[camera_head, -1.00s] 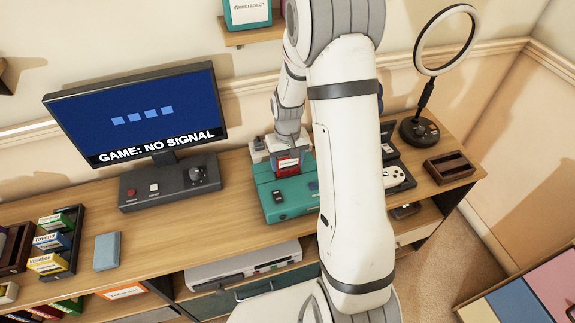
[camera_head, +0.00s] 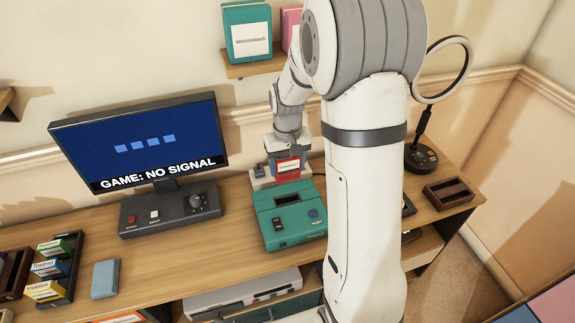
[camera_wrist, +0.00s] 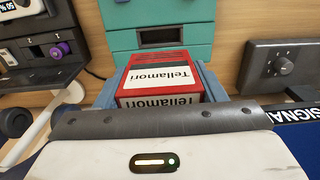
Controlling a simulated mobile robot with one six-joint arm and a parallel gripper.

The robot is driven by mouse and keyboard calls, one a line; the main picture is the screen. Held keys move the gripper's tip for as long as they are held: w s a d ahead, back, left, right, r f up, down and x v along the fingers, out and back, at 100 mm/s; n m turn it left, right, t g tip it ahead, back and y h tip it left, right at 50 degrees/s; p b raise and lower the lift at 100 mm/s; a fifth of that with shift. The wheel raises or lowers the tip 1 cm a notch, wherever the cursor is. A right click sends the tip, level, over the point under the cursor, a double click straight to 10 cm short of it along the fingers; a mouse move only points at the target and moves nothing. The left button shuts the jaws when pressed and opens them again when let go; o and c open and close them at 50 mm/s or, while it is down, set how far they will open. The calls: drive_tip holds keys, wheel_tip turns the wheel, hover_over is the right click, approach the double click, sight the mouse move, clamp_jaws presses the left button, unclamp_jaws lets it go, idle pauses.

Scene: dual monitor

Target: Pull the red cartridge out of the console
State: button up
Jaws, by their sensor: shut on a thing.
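The red cartridge (camera_head: 288,167) with a white label is held up above the back of the teal console (camera_head: 292,215). In the wrist view the cartridge (camera_wrist: 160,77) reads "Tellamori" and sits between the blue-grey fingers of my gripper (camera_wrist: 160,82). My gripper is shut on it. The console (camera_wrist: 162,16) shows beyond the cartridge in the wrist view, with a dark empty slot in its top. The cartridge looks clear of the console. My gripper also shows in the head view (camera_head: 288,160), partly hidden around the cartridge.
A monitor (camera_head: 140,140) reading "GAME: NO SIGNAL" and a dark switch box (camera_head: 170,209) stand left of the console. A cartridge rack (camera_head: 64,268) and a blue block (camera_head: 105,278) are further left. A ring lamp (camera_head: 424,157) and brown tray (camera_head: 449,193) stand at right.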

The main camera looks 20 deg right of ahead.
drive_tip(key=shift+r+p, duration=1.05)
drive_tip(key=shift+r, duration=0.65)
